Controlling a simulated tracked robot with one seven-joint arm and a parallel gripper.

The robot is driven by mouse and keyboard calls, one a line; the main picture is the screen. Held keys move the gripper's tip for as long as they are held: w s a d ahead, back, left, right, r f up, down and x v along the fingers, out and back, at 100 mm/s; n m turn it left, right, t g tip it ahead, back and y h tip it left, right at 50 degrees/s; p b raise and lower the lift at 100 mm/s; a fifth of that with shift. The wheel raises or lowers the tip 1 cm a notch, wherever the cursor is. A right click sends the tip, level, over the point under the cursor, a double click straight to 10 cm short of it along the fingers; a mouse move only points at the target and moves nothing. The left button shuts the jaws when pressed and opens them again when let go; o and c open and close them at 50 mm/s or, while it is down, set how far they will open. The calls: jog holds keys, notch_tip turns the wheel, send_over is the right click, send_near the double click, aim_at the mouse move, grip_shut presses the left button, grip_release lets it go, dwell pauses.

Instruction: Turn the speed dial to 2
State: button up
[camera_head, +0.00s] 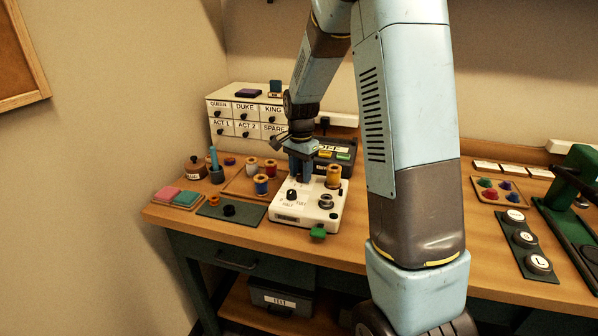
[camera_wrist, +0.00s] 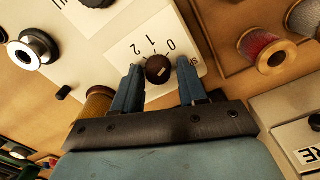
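A white machine (camera_head: 290,218) stands on the table in the head view. In the wrist view its small round brown speed dial (camera_wrist: 158,69) sits between the printed marks 2, 1 and 0. A short pale mark shows on the dial, but I cannot tell which number it points to. My gripper (camera_wrist: 160,88) is open, with one finger on each side of the dial and gaps beside it. In the head view my gripper (camera_head: 300,178) reaches down over the back of the machine and hides the dial.
On the machine are a black HALF/FULL knob (camera_head: 291,194), a metal post (camera_head: 326,201) and a yellow spool (camera_head: 334,175). A green piece (camera_head: 318,233) is at its front. Thread spools (camera_head: 261,185) stand on a tray at left; labelled drawers (camera_head: 243,115) are behind.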

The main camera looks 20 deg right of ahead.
jog(key=shift+a, duration=0.1)
grip_shut()
jog(key=shift+w+n, duration=0.1)
jog(key=shift+n, duration=0.2)
jog(key=n, duration=0.3)
jog(key=shift+r+n, duration=0.1)
jog(key=shift+n, duration=0.2)
jog(key=n, duration=0.4)
jog(key=shift+n, duration=0.3)
jog(key=n, duration=0.5)
jog(key=shift+n, duration=1.9)
